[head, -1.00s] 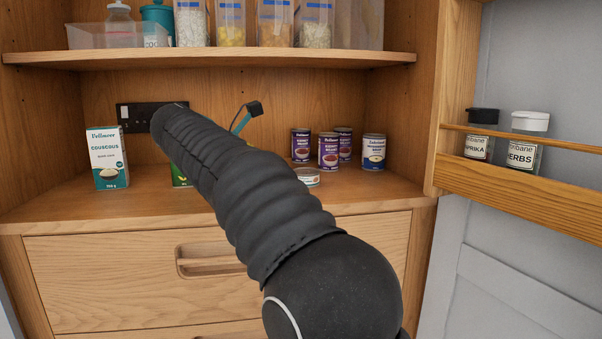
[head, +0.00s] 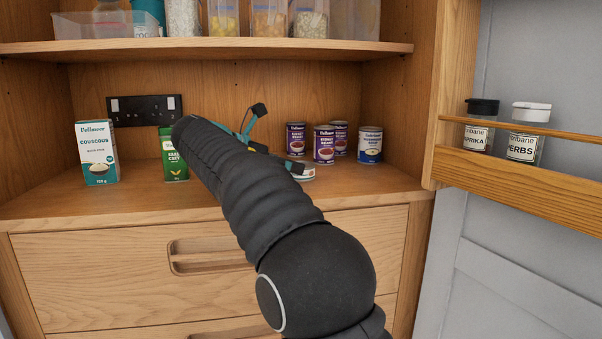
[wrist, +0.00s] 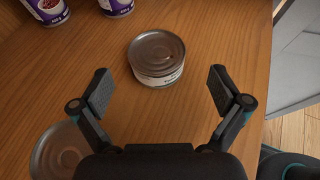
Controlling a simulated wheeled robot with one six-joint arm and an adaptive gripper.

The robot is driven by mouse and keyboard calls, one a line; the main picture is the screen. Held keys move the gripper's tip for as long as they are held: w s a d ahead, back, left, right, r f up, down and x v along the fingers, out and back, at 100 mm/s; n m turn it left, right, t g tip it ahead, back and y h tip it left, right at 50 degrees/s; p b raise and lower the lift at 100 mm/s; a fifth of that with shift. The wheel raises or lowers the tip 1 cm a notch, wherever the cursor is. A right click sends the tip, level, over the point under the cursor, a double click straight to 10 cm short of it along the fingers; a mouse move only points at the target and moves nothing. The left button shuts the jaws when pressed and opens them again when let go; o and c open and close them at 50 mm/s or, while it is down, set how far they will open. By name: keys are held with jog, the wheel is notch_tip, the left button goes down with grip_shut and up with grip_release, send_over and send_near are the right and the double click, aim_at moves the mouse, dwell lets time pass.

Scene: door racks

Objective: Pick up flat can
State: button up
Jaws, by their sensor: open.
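A flat can (wrist: 157,60) with a bare metal lid and a pale label lies upright on the wooden counter, ahead of my gripper in the wrist view. My gripper (wrist: 160,90) is open and empty, its two fingers spread apart to the left and right on the near side of the can. A second metal lid (wrist: 60,155) shows at the lower left, outside the left finger and partly cut off. In the head view a flat can (head: 308,174) is partly hidden behind my gripper (head: 296,166).
Purple kidney bean cans (head: 324,144) and a blue-white can (head: 370,145) stand behind the flat can. A couscous box (head: 97,152) and a green tin (head: 173,155) stand at the left. A shelf (head: 220,48) is above; an open door with a jar rack (head: 520,183) is right.

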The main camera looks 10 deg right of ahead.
aim_at(309, 173)
jog(key=x, duration=0.5)
jog(key=shift+w+f+b, duration=0.1)
jog(key=shift+w+b, duration=0.05)
jog(key=shift+b, duration=0.2)
jog(key=c, duration=1.3)
